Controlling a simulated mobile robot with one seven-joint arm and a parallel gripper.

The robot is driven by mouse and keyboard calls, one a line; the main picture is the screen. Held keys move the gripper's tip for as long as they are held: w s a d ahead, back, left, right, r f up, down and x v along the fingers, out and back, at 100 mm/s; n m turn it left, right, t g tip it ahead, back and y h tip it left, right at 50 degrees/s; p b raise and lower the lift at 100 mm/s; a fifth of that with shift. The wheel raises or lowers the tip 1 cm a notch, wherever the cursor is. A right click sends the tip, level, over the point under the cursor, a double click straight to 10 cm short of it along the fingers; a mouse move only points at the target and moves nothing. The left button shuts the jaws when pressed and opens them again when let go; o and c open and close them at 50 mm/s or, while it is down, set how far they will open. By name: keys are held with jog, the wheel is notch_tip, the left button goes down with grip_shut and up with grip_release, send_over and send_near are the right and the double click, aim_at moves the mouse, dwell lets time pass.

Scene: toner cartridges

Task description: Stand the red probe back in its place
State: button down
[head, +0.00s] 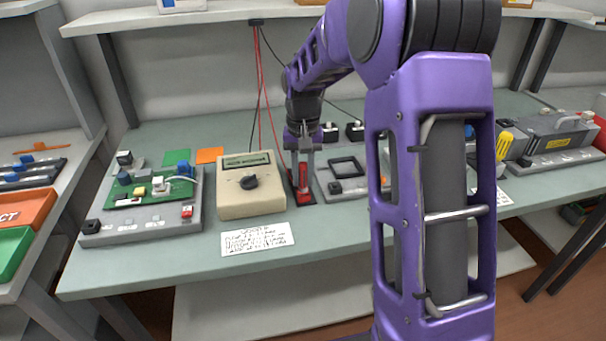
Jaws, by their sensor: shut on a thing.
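My gripper (302,172) points down at the bench just right of the beige meter (235,206). Its fingers are shut on the red probe (303,176), a small red upright piece showing between them. The lower end of the probe is close to a dark piece at the bench top; I cannot tell whether it touches or sits in anything. The meter has a display and a black knob. A red and a black lead (262,100) hang from under the shelf behind it.
A grey fixture with a green circuit board (150,190) stands at left. A printed card (257,239) lies before the meter. My arm hides the bench's right middle.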

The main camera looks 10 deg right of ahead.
jog(key=shift+f, duration=0.15)
jog(key=c, duration=0.6)
grip_release()
notch_tip(320, 180, up, 18)
jog(key=p, duration=0.3)
jog(key=shift+f, duration=0.25)
